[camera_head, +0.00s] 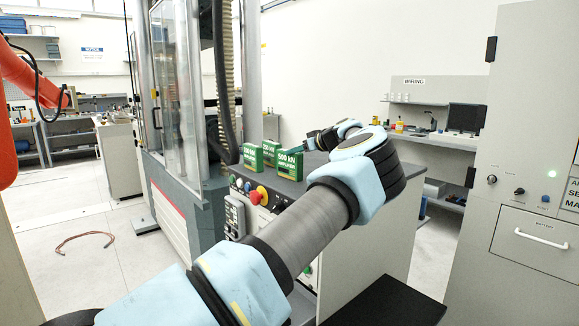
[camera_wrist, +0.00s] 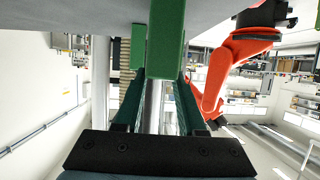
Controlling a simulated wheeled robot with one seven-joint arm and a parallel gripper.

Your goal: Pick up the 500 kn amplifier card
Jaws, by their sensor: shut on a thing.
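The green 500 kN amplifier card (camera_head: 289,162) stands upright on the dark top of the console, the rightmost and nearest of the green cards. My gripper (camera_head: 303,147) reaches it from the right, at its upper edge; my forearm hides part of the view. In the wrist view, my gripper's two fingers (camera_wrist: 160,85) are closed on the green card (camera_wrist: 167,35), one on each side. The card's printed face does not show there. I cannot see a gap between the card's base and the console top.
Two more green amplifier cards, one at the left (camera_head: 252,157) and one behind (camera_head: 271,147), stand close by. Console buttons (camera_head: 262,195) line the front edge below. The testing machine's clear guard (camera_head: 178,80) rises at left, and a grey cabinet (camera_head: 530,150) stands at right.

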